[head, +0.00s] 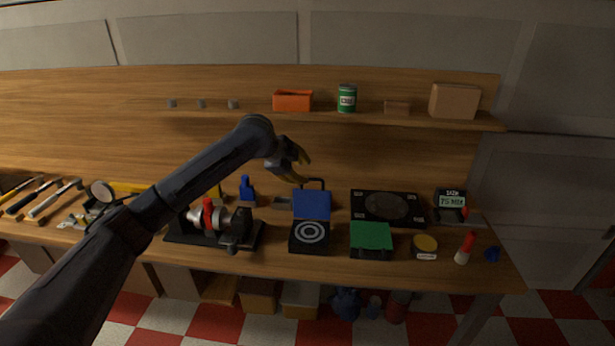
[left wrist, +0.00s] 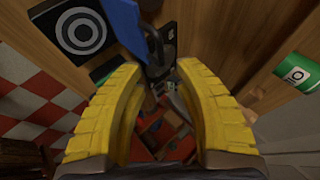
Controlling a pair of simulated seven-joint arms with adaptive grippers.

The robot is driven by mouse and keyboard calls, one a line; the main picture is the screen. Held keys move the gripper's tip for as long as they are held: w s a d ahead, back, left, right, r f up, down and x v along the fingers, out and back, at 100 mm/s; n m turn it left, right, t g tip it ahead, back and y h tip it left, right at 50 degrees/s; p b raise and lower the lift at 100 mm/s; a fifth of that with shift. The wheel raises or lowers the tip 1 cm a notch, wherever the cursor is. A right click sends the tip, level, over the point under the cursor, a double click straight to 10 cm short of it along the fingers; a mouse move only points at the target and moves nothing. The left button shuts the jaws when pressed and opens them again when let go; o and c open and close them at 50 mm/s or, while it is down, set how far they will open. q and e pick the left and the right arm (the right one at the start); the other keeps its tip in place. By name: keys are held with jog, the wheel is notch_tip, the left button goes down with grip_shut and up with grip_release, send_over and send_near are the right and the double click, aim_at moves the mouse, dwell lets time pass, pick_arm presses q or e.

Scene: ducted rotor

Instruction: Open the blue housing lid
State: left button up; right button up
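The blue housing lid (head: 312,205) stands raised behind its black base (head: 309,239), whose top shows white rings. The lid's dark handle (head: 314,182) is at its upper edge. My left gripper (head: 304,171) is just above and beside the handle, with its yellow fingers pointing down. In the left wrist view the fingers (left wrist: 160,68) are apart with nothing clearly held between them. The blue lid (left wrist: 122,18) and the ringed base (left wrist: 80,32) show at the top of that view; the handle lies beyond the fingertips. My right gripper is not in view.
A green-lidded box (head: 371,238) stands right of the housing. A black panel with a round grille (head: 388,207) lies behind it. A blue bottle (head: 247,191) and a clamped metal rotor (head: 212,219) are to the left. A shelf (head: 350,117) runs above.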

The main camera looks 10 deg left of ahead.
pick_arm(q)
jog(key=shift+v, duration=1.85)
